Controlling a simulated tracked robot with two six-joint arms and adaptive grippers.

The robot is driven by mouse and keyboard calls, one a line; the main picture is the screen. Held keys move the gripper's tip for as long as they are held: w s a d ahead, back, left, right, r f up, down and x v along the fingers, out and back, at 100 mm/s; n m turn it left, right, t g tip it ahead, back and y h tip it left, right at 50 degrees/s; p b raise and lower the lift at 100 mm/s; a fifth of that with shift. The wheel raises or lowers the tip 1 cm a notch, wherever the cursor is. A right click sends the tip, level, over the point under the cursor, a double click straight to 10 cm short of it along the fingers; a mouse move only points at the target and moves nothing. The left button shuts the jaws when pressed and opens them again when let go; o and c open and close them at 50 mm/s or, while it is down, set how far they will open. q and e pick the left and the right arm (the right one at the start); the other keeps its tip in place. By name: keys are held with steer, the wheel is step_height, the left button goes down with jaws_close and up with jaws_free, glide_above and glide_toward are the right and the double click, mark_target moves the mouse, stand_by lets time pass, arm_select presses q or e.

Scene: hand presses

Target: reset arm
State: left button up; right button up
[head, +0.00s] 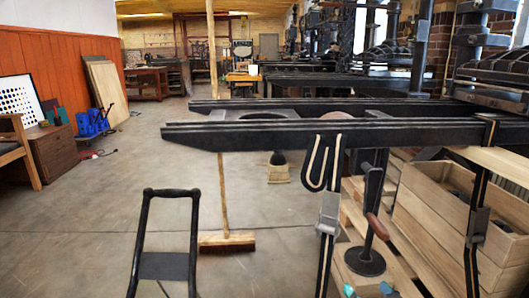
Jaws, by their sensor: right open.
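My right gripper (369,291) shows only as a small dark part at the bottom edge, right of centre, in the head view. Its fingertips are apart, and nothing shows between them. Most of it and its arm lie below the frame. It appears in front of the wooden slats under the press rails, apart from the press as far as I can tell. My left gripper is not in view.
Black press rails (350,134) cross the right half. A wooden crate (425,225) and a round black foot (365,262) stand below. A black upright frame (165,265) and a broom (227,242) stand nearer the middle.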

steer(key=s+a+f+g+p, duration=0.1)
steer(key=s+a+f+g, duration=0.15)
steer(key=f, duration=0.35)
steer(key=s+a+f+g+p, duration=0.1)
steer(key=s+a+f+g, duration=0.15)
steer(key=f, duration=0.35)
steer(key=s+a+f+m+g+y+p, duration=0.1)
steer(key=s+a+f+g, duration=0.3)
steer(key=s+f, duration=0.5)
steer(key=s+a+f+m+g+p, duration=0.1)
steer(key=s+a+f+g, duration=0.3)
steer(key=s, duration=0.9)
arm_select(q)
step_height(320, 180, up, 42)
steer(key=p, duration=3.7)
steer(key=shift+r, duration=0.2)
arm_select(e)
step_height(320, 180, up, 37)
steer(key=s+g, duration=0.1)
steer(key=shift+s+d+f+g, duration=0.15)
steer(key=shift+s+d+g, duration=0.15)
